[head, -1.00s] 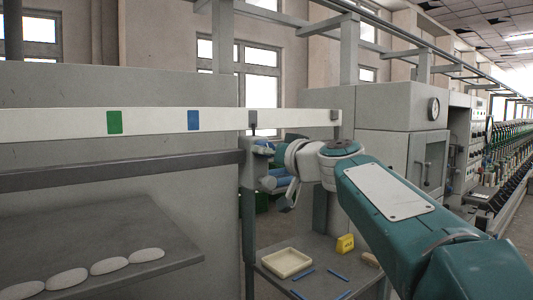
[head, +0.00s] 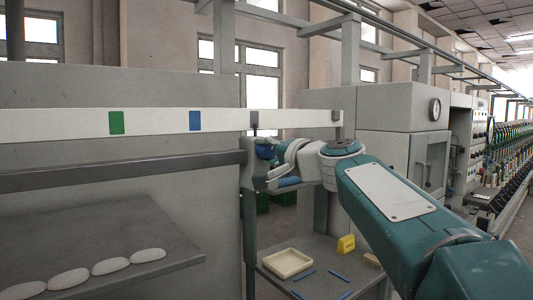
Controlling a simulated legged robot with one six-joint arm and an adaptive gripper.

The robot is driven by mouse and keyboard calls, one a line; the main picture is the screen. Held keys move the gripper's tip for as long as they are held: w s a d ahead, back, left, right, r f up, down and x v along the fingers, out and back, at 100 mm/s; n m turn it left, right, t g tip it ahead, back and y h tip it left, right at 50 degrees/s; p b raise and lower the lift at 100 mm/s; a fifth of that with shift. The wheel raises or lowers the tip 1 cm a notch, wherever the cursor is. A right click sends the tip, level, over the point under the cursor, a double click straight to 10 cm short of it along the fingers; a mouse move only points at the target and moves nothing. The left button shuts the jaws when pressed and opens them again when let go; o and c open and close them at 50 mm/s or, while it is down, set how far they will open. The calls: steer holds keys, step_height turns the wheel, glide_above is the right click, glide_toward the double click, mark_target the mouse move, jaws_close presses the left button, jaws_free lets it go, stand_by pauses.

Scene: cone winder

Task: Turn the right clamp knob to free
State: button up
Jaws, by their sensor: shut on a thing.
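My gripper (head: 260,168) is at the right end of the dark grey rail (head: 120,169), just under the white beam. It appears shut around the right clamp knob at the rail's end. The knob itself is hidden behind the fingers and wrist, so its angle cannot be read. Blue parts show above the gripper and below it; I cannot tell whether any belongs to the clamp.
The white beam (head: 170,121) carries a green and a blue plate. White oval pieces (head: 68,278) lie on the left shelf (head: 110,238). Below the gripper, a lower shelf holds a cream tray (head: 288,264), a yellow block (head: 346,244) and blue rods. A grey cabinet stands right.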

steer(key=shift+f+m, duration=0.15)
steer(key=shift+m, duration=0.95)
steer(key=shift+w, duration=0.1)
steer(key=o, duration=1.2)
steer(key=shift+d, duration=0.15)
steer(key=shift+c, duration=0.2)
steer(key=shift+s, duration=0.2)
steer(key=v, duration=1.1)
steer(key=shift+s+d, duration=0.2)
steer(key=shift+d, duration=0.1)
